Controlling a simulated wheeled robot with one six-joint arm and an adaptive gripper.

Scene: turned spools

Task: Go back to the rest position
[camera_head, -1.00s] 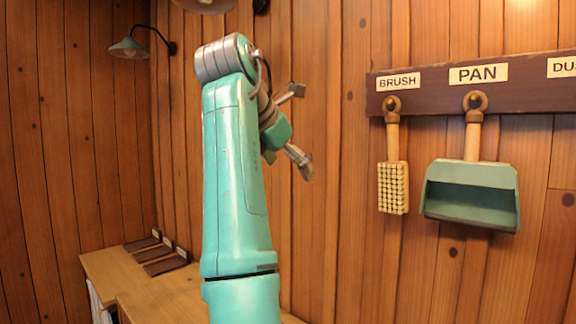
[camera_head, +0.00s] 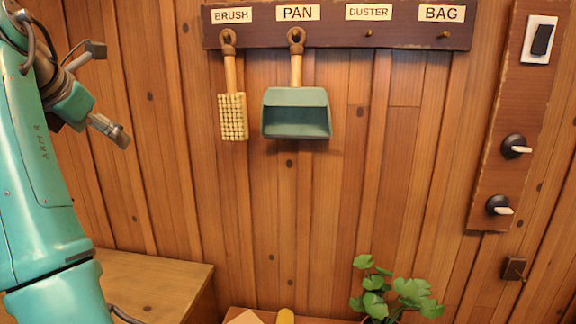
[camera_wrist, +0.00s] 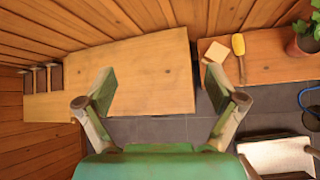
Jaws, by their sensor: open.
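My gripper (camera_head: 112,90) is at the left of the head view, at the end of my raised teal arm, with its two fingers spread apart. In the wrist view my gripper (camera_wrist: 160,98) is open and empty, its fingers wide apart above the floor and a bare wooden bench top (camera_wrist: 150,75). It touches nothing that I can see.
A brush (camera_head: 232,115) and a dustpan (camera_head: 296,112) hang on a labelled rack (camera_head: 345,28); the duster and bag pegs are empty. A switch board (camera_head: 515,130) is at right. A potted plant (camera_head: 395,295) and a yellow-handled tool (camera_wrist: 239,48) are on a second bench (camera_wrist: 275,62).

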